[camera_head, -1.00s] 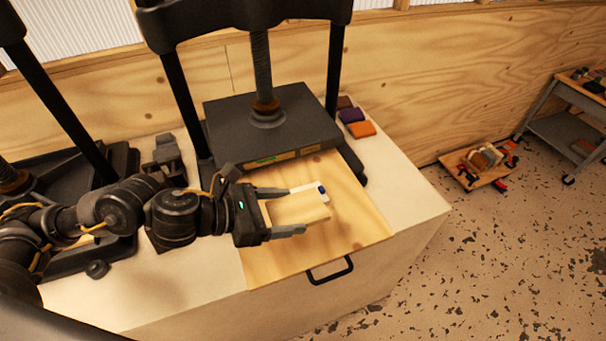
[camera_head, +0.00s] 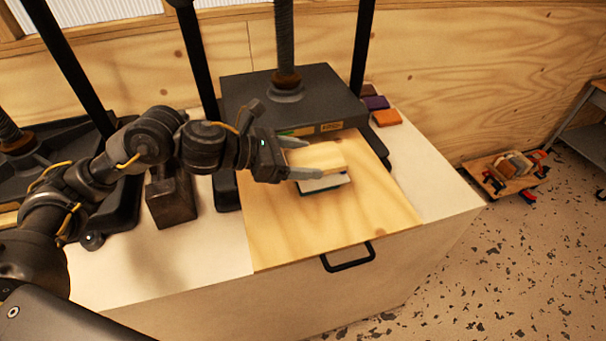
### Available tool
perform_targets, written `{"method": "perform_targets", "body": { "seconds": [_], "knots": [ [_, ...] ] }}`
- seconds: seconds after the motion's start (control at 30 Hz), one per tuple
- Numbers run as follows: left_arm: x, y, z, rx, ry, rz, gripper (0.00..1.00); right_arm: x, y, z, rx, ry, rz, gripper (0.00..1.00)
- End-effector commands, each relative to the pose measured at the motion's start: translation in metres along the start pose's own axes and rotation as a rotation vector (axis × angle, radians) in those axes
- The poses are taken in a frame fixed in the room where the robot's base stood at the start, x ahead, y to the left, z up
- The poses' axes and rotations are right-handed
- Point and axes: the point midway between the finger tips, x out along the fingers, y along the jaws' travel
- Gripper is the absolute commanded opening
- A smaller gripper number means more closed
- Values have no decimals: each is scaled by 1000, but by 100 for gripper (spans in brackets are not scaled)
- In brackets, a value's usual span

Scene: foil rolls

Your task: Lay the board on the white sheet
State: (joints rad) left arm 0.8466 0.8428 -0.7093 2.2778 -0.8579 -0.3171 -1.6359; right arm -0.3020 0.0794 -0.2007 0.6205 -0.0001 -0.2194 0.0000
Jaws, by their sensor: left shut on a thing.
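My left gripper (camera_head: 315,158) is shut on a small pale wooden board (camera_head: 318,156), with one finger along its far side and one along its near side. The board is about level, above the wooden pull-out plate (camera_head: 300,225) of the press. The white sheet (camera_head: 322,183) shows as a pale strip with a dark edge just below the board and the near finger. Most of the sheet is hidden by the board and gripper. I cannot tell whether the board touches it. My right gripper is not in view.
The dark press platen (camera_head: 290,95) and its posts stand right behind the board. A dark metal block (camera_head: 172,200) stands on the bench to the left. An orange block (camera_head: 387,117) and others lie at the right. The plate's front, by the black handle (camera_head: 348,257), is clear.

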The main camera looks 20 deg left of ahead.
Motion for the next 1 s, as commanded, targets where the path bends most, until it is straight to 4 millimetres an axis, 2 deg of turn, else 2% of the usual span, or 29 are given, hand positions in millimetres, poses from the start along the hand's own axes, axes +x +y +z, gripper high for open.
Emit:
{"method": "perform_targets", "body": {
  "seconds": [0.1, 0.3, 0.53, 0.8, 1.0],
  "knots": [
    [14, 16, -19, -9, 5, -3, 47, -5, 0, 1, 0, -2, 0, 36],
    [27, 32, -36, -2, 2, -2, 47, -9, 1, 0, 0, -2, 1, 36],
    [31, 36, -41, -1, 2, -3, 47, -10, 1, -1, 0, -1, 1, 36],
    [43, 38, -68, -1, 2, -3, 47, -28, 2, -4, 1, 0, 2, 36],
    [45, 39, -72, 1, 1, -2, 47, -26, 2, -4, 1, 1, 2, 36]
  ]
}}
